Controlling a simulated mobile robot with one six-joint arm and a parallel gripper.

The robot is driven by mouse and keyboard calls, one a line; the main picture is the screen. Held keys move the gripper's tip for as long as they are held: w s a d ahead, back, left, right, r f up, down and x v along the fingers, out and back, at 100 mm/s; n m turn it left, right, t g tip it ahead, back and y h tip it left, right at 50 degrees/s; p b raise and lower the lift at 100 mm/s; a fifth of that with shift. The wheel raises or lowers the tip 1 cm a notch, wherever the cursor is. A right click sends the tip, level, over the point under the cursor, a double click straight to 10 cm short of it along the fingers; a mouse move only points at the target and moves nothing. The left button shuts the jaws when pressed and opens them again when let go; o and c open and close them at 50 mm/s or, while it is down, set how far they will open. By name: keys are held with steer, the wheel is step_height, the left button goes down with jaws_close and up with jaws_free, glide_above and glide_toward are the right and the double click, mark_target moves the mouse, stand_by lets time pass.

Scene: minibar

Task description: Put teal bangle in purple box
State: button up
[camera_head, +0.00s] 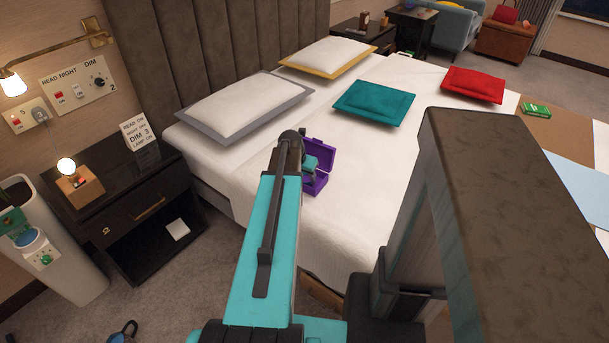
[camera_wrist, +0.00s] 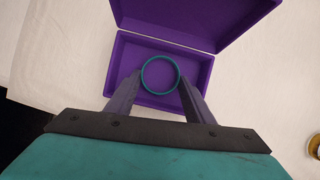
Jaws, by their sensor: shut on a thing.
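The purple box (camera_head: 321,157) lies on the bed with its lid open. It also shows in the wrist view (camera_wrist: 122,52), with its lid (camera_wrist: 190,15) raised at the far side. The teal bangle (camera_wrist: 160,58) is a thin ring in the wrist view, over the inside of the box. My gripper (camera_wrist: 160,78) is shut on the bangle, one finger at each side of it. Whether the bangle touches the box floor cannot be told. In the head view my arm hides part of the box, and the bangle cannot be made out.
The white bed (camera_head: 355,220) surrounds the box, with bare sheet around it. A teal pillow (camera_head: 374,103) lies beyond it and a grey-edged pillow (camera_head: 246,105) to the left. A dark nightstand (camera_head: 130,205) stands at the left. A round amber object (camera_wrist: 314,146) shows at the wrist view's right edge.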

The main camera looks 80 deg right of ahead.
steer(key=shift+f, duration=0.1)
steer(key=o, duration=1)
steer(key=shift+v, duration=6.1)
steer(key=shift+d, duration=0.1)
